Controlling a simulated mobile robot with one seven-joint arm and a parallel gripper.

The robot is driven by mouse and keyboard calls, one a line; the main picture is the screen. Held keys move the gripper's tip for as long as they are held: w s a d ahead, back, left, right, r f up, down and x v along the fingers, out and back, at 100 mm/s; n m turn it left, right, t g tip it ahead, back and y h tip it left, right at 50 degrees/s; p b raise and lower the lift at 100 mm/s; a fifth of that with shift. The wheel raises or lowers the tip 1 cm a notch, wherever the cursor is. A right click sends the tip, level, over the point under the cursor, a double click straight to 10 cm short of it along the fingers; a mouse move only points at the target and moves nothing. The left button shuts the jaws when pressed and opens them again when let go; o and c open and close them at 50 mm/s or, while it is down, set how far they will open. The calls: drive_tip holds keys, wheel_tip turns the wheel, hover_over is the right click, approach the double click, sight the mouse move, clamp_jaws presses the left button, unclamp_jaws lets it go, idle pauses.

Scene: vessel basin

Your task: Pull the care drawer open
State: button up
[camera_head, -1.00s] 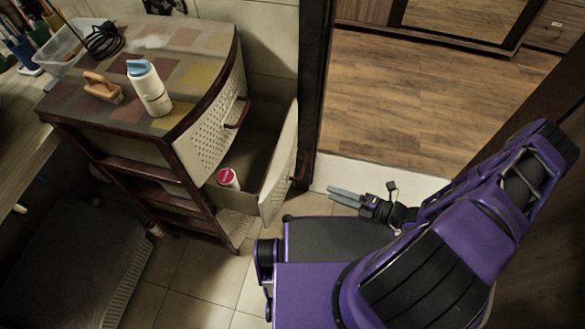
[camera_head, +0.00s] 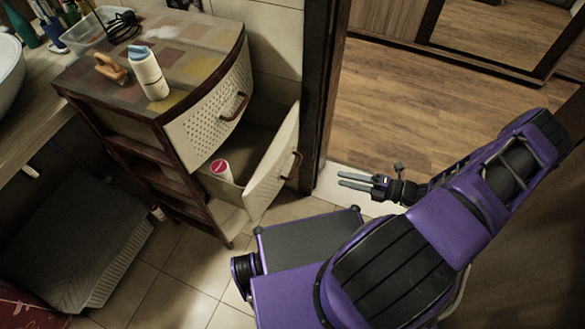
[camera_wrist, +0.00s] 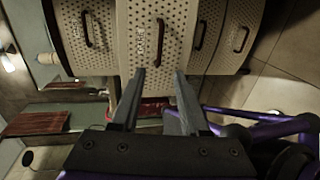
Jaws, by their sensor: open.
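One drawer (camera_head: 270,170) of the small cabinet stands well pulled out, with a perforated cream front and a curved brown handle (camera_head: 291,165). In the wrist view a drawer front with small lettering (camera_wrist: 176,22), too small to read surely, is straight ahead, its handle (camera_wrist: 160,42) upright in the picture. My gripper (camera_head: 340,180) is open and empty, its fingers pointing left toward the pulled-out drawer, apart from its handle. In the wrist view my gripper (camera_wrist: 160,72) has its two fingers spread below that handle.
A white can with a pink-red top (camera_head: 221,169) is inside the open drawer. The closed top drawer (camera_head: 210,120) is above. The door frame (camera_head: 322,90) is close behind the drawer.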

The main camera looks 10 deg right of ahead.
sight(296, 168)
drive_tip(key=x, duration=1.6)
drive_tip(key=shift+w+a, duration=0.25)
drive_tip(key=shift+a, duration=0.1)
clamp_jaws()
idle(0.6)
